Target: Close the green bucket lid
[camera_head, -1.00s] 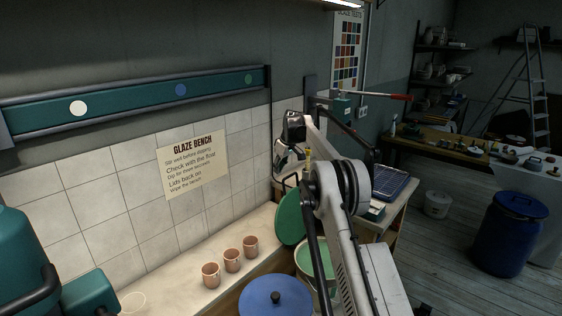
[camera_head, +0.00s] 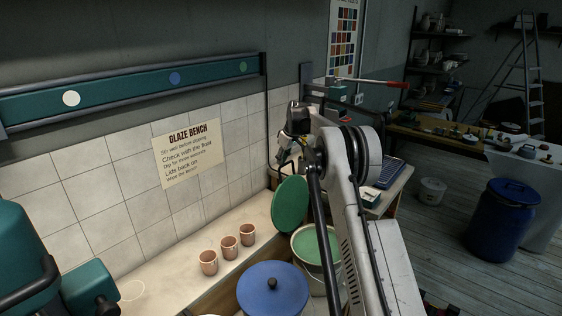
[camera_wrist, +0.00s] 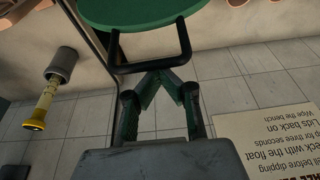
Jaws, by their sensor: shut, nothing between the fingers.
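The green lid (camera_head: 290,205) stands steeply tilted at the back edge of the green-glaze bucket (camera_head: 308,244), which is open with pale green glaze showing inside. In the wrist view the green lid (camera_wrist: 140,12) fills the top, with a black loop handle (camera_wrist: 150,65) jutting from it. My gripper (camera_wrist: 160,78) is shut and empty, its fingertips close to the handle's crossbar; I cannot tell whether they touch. In the head view my gripper (camera_head: 284,163) is behind and above the lid, near the tiled wall, and is partly hidden by my arm.
A blue-lidded bucket (camera_head: 272,290) stands in front of the green one. Several copper-coloured cups, including one (camera_head: 230,247), stand on the bench. The tiled wall with a sign (camera_head: 188,155) is close behind. A blue barrel (camera_head: 502,220) stands on the open floor at right.

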